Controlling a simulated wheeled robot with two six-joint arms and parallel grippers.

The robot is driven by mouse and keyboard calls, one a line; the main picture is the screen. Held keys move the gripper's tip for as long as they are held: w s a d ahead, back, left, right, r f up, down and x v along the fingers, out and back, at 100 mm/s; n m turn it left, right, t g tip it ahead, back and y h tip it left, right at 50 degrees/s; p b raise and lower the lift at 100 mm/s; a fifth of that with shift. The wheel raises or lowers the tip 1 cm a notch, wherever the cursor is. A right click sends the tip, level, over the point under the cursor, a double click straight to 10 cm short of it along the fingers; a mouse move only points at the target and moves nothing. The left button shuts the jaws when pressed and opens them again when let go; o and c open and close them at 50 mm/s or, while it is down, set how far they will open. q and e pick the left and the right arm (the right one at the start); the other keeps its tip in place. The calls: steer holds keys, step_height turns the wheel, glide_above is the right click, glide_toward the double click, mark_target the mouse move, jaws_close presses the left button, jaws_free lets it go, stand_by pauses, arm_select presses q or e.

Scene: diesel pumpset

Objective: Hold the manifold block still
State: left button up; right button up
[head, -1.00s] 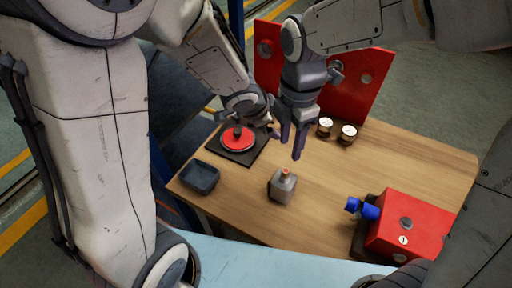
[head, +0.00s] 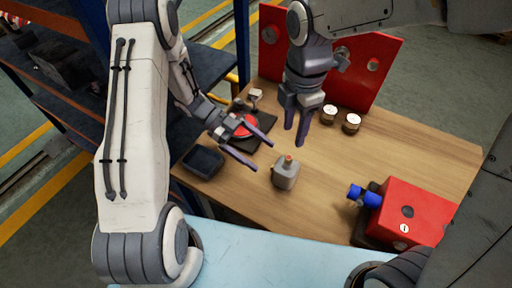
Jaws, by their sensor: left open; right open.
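A red block (head: 418,214) with a blue fitting (head: 364,195) on its left side sits on a dark base at the table's right front; it looks like the manifold block, though I cannot be sure. Both grippers are apart from it, to its left. My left gripper (head: 263,156) is open and empty, its fingers pointing right, just left of a grey container (head: 285,176) with an orange top. My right gripper (head: 293,137) is open and empty, fingers pointing down, behind that container. A red disc (head: 243,126) on a dark plate is partly hidden by my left gripper.
A dark tray (head: 203,162) lies at the table's left edge. Two white-faced round parts (head: 351,122) stand near the back, before an upright red panel (head: 370,65) with holes. The wooden table (head: 400,150) is clear between these parts and the red block.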

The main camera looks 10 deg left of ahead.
mark_target(295, 179)
arm_select(q)
steer(key=x, duration=0.9)
steer(key=shift+s+d+f, duration=0.1)
steer(key=shift+d+f, duration=0.1)
steer(key=shift+d, duration=0.1)
steer(key=shift+c, duration=0.5)
jaws_close()
stand_by(0.6)
